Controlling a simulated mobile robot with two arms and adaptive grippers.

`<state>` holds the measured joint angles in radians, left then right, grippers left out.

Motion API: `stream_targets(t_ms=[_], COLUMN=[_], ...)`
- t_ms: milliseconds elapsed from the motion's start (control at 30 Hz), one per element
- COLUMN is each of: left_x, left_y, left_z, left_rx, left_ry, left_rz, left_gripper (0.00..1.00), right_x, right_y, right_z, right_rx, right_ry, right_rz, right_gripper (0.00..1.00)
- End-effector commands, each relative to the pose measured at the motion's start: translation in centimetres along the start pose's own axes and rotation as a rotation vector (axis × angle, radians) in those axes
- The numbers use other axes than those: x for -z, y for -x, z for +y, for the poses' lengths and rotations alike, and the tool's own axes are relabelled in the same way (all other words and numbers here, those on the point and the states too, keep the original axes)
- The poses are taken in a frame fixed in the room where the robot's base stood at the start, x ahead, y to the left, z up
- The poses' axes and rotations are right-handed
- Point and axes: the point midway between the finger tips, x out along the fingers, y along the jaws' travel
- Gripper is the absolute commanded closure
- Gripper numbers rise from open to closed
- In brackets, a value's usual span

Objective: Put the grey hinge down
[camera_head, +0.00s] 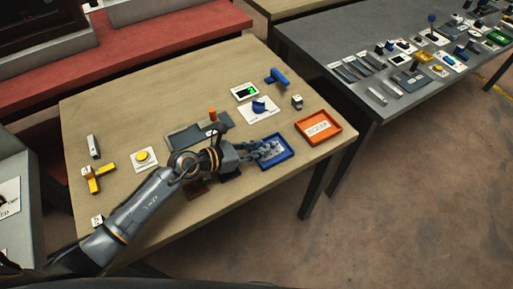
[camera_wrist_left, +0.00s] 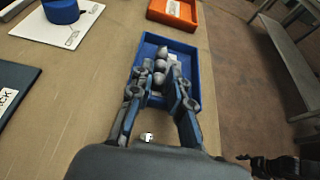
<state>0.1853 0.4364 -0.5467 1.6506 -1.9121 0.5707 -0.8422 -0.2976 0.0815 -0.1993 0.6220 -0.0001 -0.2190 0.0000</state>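My left gripper (camera_head: 268,150) is over the blue tray (camera_head: 288,155) near the table's right front edge. In the left wrist view, its two fingers (camera_wrist_left: 160,76) reach over the near part of the blue tray (camera_wrist_left: 205,72). A grey rounded, knobbly piece (camera_wrist_left: 160,65), which may be the grey hinge, shows between the fingertips. I cannot tell whether the fingers grip it or whether it lies in the tray. The fingers hide part of it and part of the tray.
An orange tray (camera_head: 337,133) stands right of the blue one. A blue part on a white card (camera_head: 258,118), a dark plate (camera_head: 183,137), a yellow button (camera_head: 144,157) and a yellow part (camera_head: 94,184) are also on the table. A grey table (camera_head: 345,88) with many parts stands behind right.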

Motion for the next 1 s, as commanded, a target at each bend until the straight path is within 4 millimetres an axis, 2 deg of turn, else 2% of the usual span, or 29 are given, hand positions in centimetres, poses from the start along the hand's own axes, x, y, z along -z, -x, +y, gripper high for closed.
stream_targets(t_ms=[267, 400, 433, 567, 800, 1000], left_x=[0.0, -0.8, -0.4, -0.2, -0.1, -0.2], left_y=[0.0, 0.3, 0.6, 2.9, 8.1, 11.2], left_z=[0.0, 0.0, 0.0, 0.0, 0.0, 0.0], left_rx=[0.0, 0.0, -0.001, 0.0, 0.0, -0.001], left_ry=[0.0, 0.0, 0.0, -0.002, -0.002, 0.0], left_rz=[0.001, 0.0, 0.002, 0.003, 0.005, 0.003], left_gripper=[0.75, 0.75, 0.75, 0.75, 0.75, 0.75], right_x=[-0.1, -0.1, -0.2, -0.3, -0.4, -0.5], right_y=[0.1, 0.7, 0.4, 0.2, -0.5, -1.0], right_z=[-0.3, -0.4, -0.4, -0.4, -0.4, -0.4], right_rx=[0.004, 0.005, 0.005, 0.005, 0.005, 0.004], right_ry=[-0.001, -0.001, -0.001, -0.001, -0.001, 0.0], right_rz=[-0.002, -0.004, -0.004, -0.006, -0.007, -0.007], right_gripper=[0.35, 0.35, 0.35, 0.35, 0.35, 0.35])
